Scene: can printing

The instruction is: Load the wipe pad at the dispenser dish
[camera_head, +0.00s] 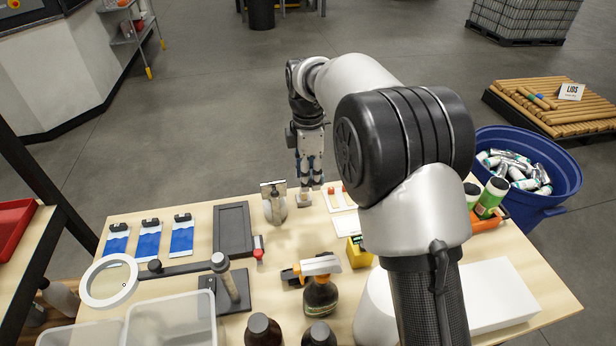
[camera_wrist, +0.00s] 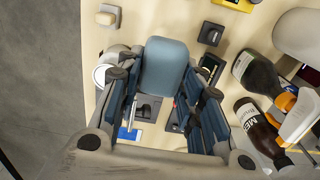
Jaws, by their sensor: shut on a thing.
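My gripper (camera_head: 310,180) points down above the far edge of the table. In the wrist view, the gripper (camera_wrist: 163,84) is shut on a blue-grey, rounded pad (camera_wrist: 166,66), which looks like the wipe pad. In the head view, the pad is too small to tell from the blue fingers. A dispenser (camera_head: 275,208) with a metallic top dish (camera_head: 272,186) stands upright just left of the gripper, apart from it. A pale round thing (camera_wrist: 101,75) beside the left finger in the wrist view may be this dispenser; the finger partly covers it.
A small pale-topped block (camera_head: 303,198) stands close to the gripper. Dark bottles (camera_head: 320,298), a magnifier lamp (camera_head: 109,281), a black tray (camera_head: 233,228) and blue-white pouches (camera_head: 182,236) occupy the table. A blue bin (camera_head: 553,178) of cans stands right.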

